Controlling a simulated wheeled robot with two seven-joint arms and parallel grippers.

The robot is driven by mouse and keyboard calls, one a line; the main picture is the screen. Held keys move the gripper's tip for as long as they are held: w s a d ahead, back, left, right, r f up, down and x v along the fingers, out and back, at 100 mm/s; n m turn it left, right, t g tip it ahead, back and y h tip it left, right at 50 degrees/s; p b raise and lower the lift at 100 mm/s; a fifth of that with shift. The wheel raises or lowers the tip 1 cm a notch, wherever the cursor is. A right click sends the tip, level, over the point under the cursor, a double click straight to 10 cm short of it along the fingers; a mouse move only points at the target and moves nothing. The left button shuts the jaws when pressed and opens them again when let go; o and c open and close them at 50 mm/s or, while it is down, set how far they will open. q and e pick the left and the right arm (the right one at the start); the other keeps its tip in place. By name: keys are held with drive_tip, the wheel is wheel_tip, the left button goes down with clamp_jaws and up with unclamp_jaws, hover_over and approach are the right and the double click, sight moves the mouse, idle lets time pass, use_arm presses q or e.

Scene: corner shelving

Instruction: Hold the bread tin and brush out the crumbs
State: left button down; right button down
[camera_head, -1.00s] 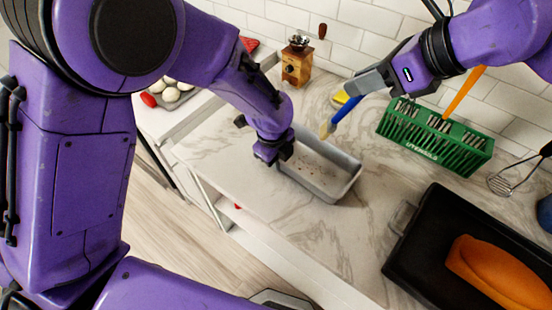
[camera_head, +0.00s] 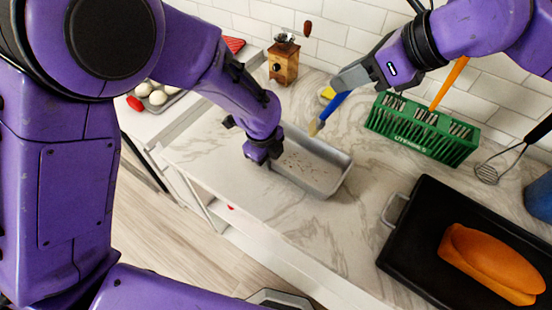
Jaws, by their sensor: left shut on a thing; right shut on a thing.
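The grey bread tin (camera_head: 338,179) lies on the marble counter with its opening up, and dark crumbs (camera_head: 305,165) show on its floor. My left gripper (camera_head: 262,158) is shut on the tin's near left wall; its fingertips are partly hidden. My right gripper (camera_head: 347,82) is shut on the blue handle of a brush (camera_head: 333,103). The brush points down and left, and its pale bristles (camera_head: 315,127) are above the far right side of the tin. I cannot tell whether the bristles touch the rim.
A green utensil crate (camera_head: 420,135) stands right of the tin. Marble in front of the tin is clear.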

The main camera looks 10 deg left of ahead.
drive_tip(key=shift+m+h, duration=0.5)
drive_tip(key=shift+m, duration=0.2)
drive_tip(key=f, duration=0.1)
drive_tip(key=a+f, duration=0.1)
drive_tip(key=f, duration=0.2)
drive_tip(key=shift+w+a+f, duration=0.1)
drive_tip(key=shift+w+a, duration=0.1)
drive_tip(key=shift+w, duration=0.2)
wheel_tip(320, 180, down, 8)
drive_tip(key=shift+f, duration=0.15)
drive_tip(key=shift+d+f, duration=0.1)
drive_tip(key=shift+f, duration=0.65)
drive_tip(key=w+a, duration=0.1)
drive_tip(key=a, duration=0.5)
drive_tip(key=shift+w+a, duration=0.2)
drive_tip(key=shift+a, duration=0.2)
drive_tip(key=s+d, duration=0.2)
drive_tip(key=d, duration=0.4)
drive_tip(key=shift+s+d, duration=0.15)
drive_tip(key=shift+s, duration=0.2)
